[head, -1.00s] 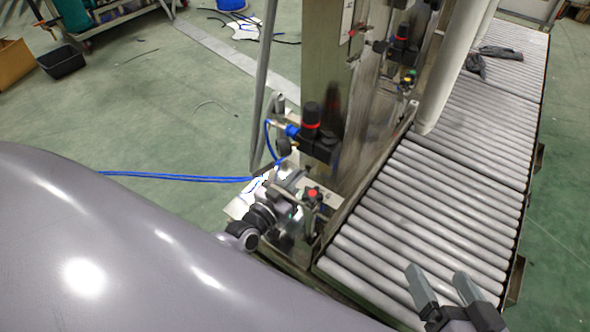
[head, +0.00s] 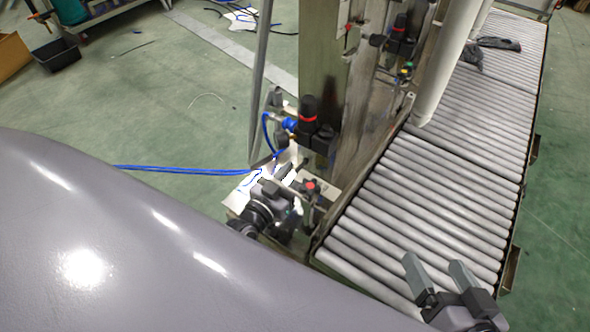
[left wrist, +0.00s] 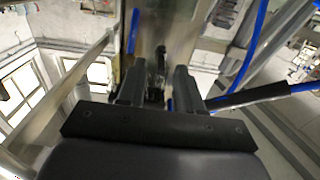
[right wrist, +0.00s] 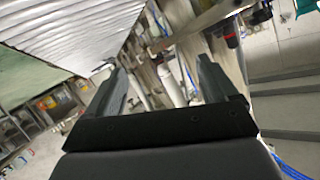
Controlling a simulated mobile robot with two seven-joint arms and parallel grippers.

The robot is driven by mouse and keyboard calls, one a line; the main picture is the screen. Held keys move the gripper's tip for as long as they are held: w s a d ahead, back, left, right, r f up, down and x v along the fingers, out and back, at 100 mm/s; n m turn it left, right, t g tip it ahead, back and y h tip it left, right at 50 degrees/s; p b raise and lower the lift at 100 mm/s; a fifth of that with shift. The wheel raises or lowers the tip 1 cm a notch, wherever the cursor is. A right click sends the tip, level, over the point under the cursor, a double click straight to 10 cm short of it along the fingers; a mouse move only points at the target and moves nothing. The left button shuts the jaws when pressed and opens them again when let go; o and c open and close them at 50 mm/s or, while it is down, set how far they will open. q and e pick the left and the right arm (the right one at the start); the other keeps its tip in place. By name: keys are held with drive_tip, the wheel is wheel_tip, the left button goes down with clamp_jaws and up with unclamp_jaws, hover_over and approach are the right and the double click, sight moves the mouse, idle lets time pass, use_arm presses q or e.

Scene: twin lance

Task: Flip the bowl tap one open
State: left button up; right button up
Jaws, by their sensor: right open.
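A black air-filter unit with a red ring (head: 308,118) and a blue hose fitting stands on the grey post. Below it is a small fitting with a red knob (head: 310,186). I cannot tell which part is bowl tap one. My left gripper (head: 280,180) is below the filter unit, left of the red knob, and partly blends with the bright parts there. In the left wrist view its fingers (left wrist: 157,88) stand apart, with a dark upright part (left wrist: 157,62) showing between or beyond them; contact is unclear. My right gripper (head: 436,278) is open and empty above the rollers.
A roller conveyor (head: 425,190) runs along the right of the post. A second black unit with a red ring (head: 400,35) is further back. Blue hoses (head: 185,170) cross on the left. A slanted grey bar (head: 260,85) stands left of the filter unit.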

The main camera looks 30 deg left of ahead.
use_arm(q)
drive_tip(key=shift+s+a+p, duration=0.2)
drive_tip(key=shift+s+p, duration=0.2)
drive_tip(key=shift+s, duration=1.1)
drive_tip(key=shift+s+a+p, duration=0.2)
drive_tip(key=shift+s+p, duration=0.15)
drive_tip(key=shift+s, duration=1.1)
use_arm(e)
drive_tip(key=shift+s+d+f+h, duration=0.1)
drive_tip(key=shift+s+d+h, duration=0.15)
drive_tip(key=shift+d, duration=0.2)
drive_tip(key=shift+s+d+f+h, duration=0.1)
drive_tip(key=shift+d+h, duration=0.25)
drive_tip(key=shift+d, duration=0.1)
